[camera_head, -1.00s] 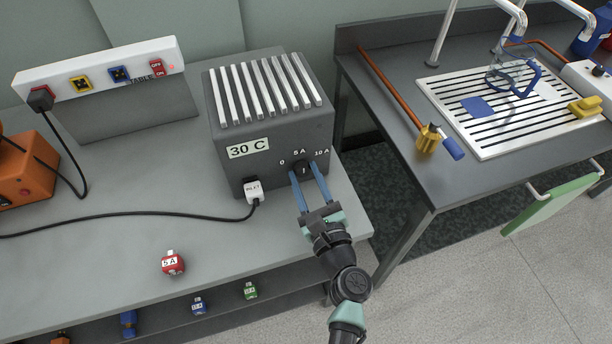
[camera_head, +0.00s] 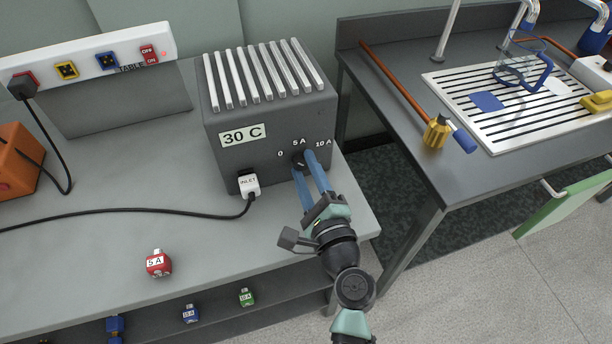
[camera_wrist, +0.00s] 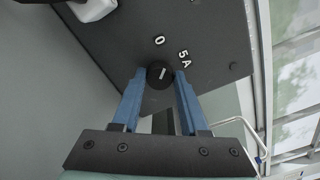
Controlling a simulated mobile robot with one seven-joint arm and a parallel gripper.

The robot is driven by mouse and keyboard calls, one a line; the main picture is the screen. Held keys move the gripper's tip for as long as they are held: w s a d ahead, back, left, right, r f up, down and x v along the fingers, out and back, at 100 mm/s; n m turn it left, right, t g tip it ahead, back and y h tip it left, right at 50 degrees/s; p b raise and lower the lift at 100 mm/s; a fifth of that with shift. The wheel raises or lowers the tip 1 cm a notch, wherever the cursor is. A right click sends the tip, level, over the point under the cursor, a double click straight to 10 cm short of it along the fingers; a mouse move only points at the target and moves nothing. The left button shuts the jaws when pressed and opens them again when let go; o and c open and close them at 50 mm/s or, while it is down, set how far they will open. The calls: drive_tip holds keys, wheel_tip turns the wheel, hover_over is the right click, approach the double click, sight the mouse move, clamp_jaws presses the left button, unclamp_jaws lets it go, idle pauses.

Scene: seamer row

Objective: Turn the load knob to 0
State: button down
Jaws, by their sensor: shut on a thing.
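The dark grey box marked "30 C" (camera_head: 225,165) stands on the bench and carries a small black load knob (camera_head: 299,162) on its front. The printed marks 0, 5 A and 10 A arc above the knob. My gripper (camera_head: 304,161) is shut on the knob, one blue finger on each side. In the wrist view the knob (camera_wrist: 157,79) shows a white pointer line between the fingertips; it seems to lie between 0 and 5 A, though its exact aim is hard to tell. The 10 A mark is not visible in that view.
A white inlet plug (camera_head: 249,185) with a black cable sits left of the knob. A red 5 A plug (camera_head: 158,264) lies on the bench (camera_head: 100,260). A power strip (camera_head: 100,60) stands behind. A sink counter (camera_head: 405,110) is to the right, across a gap.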

drive_tip(key=shift+f+n+b, duration=0.1)
drive_tip(key=shift+n+b, duration=0.95)
drive_tip(key=shift+n, duration=0.65)
drive_tip(key=shift+c, duration=2.2)
unclamp_jaws()
drive_tip(key=shift+s, duration=0.1)
drive_tip(key=b+v, duration=0.1)
drive_tip(key=v, duration=1.1)
drive_tip(key=shift+s, duration=0.4)
drive_tip(key=shift+d, duration=0.15)
